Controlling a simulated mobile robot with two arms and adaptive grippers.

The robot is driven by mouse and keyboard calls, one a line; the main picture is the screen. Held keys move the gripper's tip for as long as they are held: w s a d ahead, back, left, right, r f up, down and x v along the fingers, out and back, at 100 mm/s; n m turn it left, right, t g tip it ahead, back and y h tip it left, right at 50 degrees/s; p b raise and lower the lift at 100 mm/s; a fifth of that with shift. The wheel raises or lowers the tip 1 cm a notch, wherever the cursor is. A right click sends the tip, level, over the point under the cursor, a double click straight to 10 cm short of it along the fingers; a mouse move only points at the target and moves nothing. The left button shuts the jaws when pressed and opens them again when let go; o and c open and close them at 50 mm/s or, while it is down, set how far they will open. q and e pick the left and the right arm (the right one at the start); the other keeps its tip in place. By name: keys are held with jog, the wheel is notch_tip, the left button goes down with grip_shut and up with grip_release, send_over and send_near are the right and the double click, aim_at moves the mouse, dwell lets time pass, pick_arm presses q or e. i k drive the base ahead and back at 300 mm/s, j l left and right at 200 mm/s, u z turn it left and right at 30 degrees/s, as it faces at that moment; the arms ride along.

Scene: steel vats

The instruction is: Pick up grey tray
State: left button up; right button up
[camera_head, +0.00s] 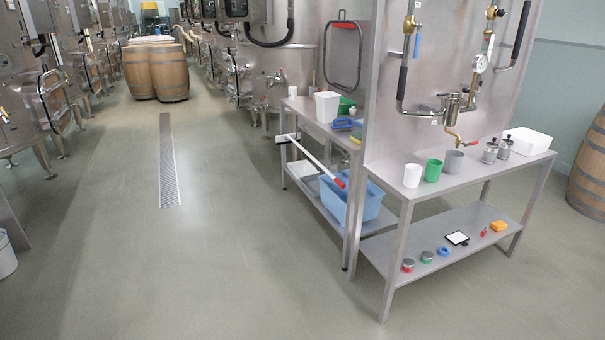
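No clearly recognisable grey tray shows. A flat grey shape (312,185) lies on the lower shelf of the left bench, beside a blue bin (361,203). It is small and partly hidden, so I cannot tell whether it is a tray. A white long-handled tool (316,156) with a red grip slants across in front of it. Neither of my grippers is in view.
The right steel bench (452,178) holds white, green and grey cups, metal canisters and a white box (529,142). Small items lie on its lower shelf. Wooden barrels (169,72) stand far back. The floor (220,270) at left and front is clear, with a drain grate (167,160).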

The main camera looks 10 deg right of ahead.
aim_at(311, 184)
jog(key=i+u, duration=0.15)
jog(key=i, duration=2.95)
jog(key=i+z, duration=0.15)
jog(key=i, duration=0.25)
jog(key=i+j+z, duration=0.15)
jog(key=i, duration=0.3)
jog(key=i+j+z, duration=0.15)
jog(key=i, duration=0.25)
jog(key=i+j+z, duration=0.2)
jog(key=i, duration=0.2)
